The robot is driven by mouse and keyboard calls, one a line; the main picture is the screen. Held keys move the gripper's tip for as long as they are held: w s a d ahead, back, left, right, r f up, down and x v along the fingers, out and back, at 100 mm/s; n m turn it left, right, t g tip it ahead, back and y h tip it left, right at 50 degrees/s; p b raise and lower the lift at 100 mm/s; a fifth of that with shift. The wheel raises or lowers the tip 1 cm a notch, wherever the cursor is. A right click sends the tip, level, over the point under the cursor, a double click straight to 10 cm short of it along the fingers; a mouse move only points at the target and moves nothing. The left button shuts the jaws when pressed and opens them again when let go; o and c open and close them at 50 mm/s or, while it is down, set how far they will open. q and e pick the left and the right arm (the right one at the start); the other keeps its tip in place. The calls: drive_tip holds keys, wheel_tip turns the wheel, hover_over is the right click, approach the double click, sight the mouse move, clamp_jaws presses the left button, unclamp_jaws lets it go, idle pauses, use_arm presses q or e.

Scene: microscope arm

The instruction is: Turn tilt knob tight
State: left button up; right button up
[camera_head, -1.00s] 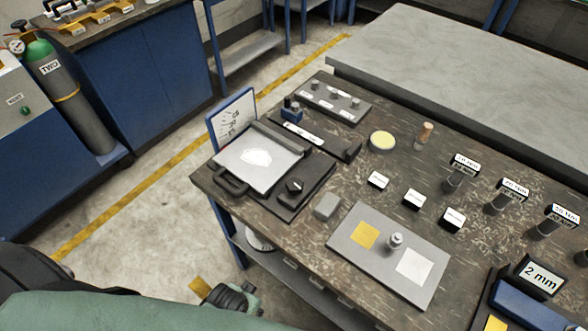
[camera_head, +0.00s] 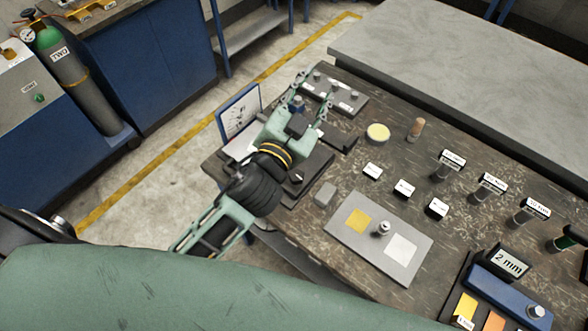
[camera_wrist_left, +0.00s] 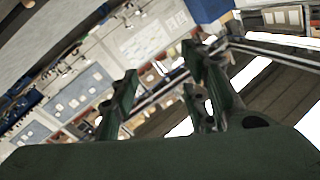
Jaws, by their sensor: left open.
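My left gripper (camera_head: 300,88) reaches over the back left of the dark workbench (camera_head: 300,232) in the head view. I cannot tell which part is the tilt knob, as no label is readable. In the left wrist view the open fingers (camera_wrist_left: 160,62) have nothing between them, only distant room behind. The gripper and wrist hide most of the white plate. My right gripper is out of view.
A framed card (camera_head: 238,112) stands at the left edge.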

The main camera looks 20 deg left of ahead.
use_arm(q)
drive_tip(key=s+d+r+m+g+h, duration=0.1)
drive_tip(key=d+r+m+h, duration=0.3)
drive_tip(key=d+m+h, duration=0.35)
drive_tip(key=s+d+r+m+g+h, duration=0.1)
drive_tip(key=d+r+m+h, duration=0.3)
drive_tip(key=d+m+h, duration=0.3)
drive_tip(key=s+d+f+m+g+h, duration=0.2)
drive_tip(key=s+d+f+m+g, duration=0.2)
drive_tip(key=d+m+g, duration=0.4)
drive_tip(key=m+g+y, duration=0.4)
drive_tip(key=g+y, duration=0.4)
drive_tip(key=y, duration=1.1)
hover_over(294, 174)
wheel_tip(294, 174, down, 24)
drive_tip(key=shift+d+f, duration=0.1)
drive_tip(key=shift+f, duration=0.35)
wheel_tip(294, 174, down, 6)
drive_tip(key=shift+s+p, duration=0.1)
drive_tip(key=shift+p, duration=1.1)
drive_tip(key=shift+f, duration=0.55)
